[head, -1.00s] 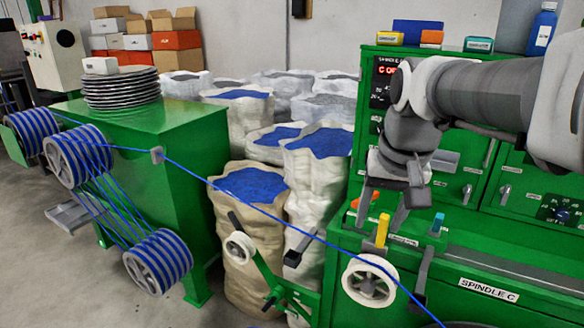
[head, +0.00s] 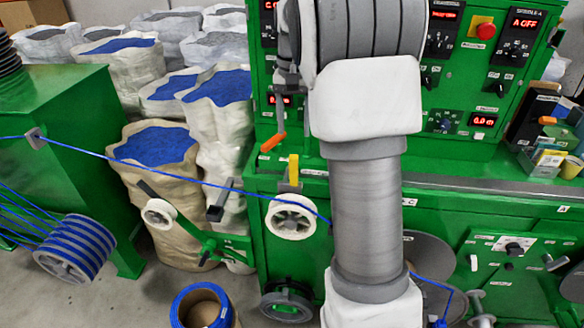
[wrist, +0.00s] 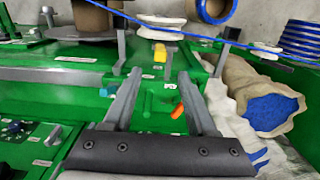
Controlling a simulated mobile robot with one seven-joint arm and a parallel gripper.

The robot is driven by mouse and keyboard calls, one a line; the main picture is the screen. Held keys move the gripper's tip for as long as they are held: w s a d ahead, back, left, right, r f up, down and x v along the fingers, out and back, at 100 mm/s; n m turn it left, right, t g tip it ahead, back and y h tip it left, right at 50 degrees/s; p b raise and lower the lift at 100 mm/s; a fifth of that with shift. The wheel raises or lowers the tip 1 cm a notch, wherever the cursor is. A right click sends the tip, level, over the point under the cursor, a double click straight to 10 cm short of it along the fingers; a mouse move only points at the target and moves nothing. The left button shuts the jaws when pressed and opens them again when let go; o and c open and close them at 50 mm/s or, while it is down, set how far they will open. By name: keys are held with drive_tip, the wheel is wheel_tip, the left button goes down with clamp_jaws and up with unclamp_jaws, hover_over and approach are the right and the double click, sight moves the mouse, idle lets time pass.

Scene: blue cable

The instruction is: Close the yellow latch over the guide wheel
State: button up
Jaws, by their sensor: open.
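The yellow latch (head: 293,170) stands upright at the green machine's front edge, just above the white guide wheel (head: 291,216). The blue cable (head: 250,194) runs past the top of the wheel. In the wrist view, the yellow latch (wrist: 160,53) appears beyond my fingertips, with the white wheel (wrist: 160,29) and the cable (wrist: 215,38) behind it. My gripper (wrist: 160,73) is open and empty, its two fingers apart and pointing toward the latch without visible contact. In the head view my arm hides most of the gripper.
An orange lever (head: 272,142) sits behind the latch; it shows between my fingers in the wrist view (wrist: 178,111). A second white wheel (head: 158,213) stands on a bracket to the left. Sacks of blue granules (head: 150,170) crowd the left side. Control panels (head: 470,70) rise behind.

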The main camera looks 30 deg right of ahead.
hover_over(294, 186)
drive_tip(key=f, duration=1.3)
drive_tip(key=shift+w+f, duration=0.2)
drive_tip(key=shift+f, duration=0.05)
drive_tip(key=shift+c, duration=0.3)
clamp_jaws()
idle(0.4)
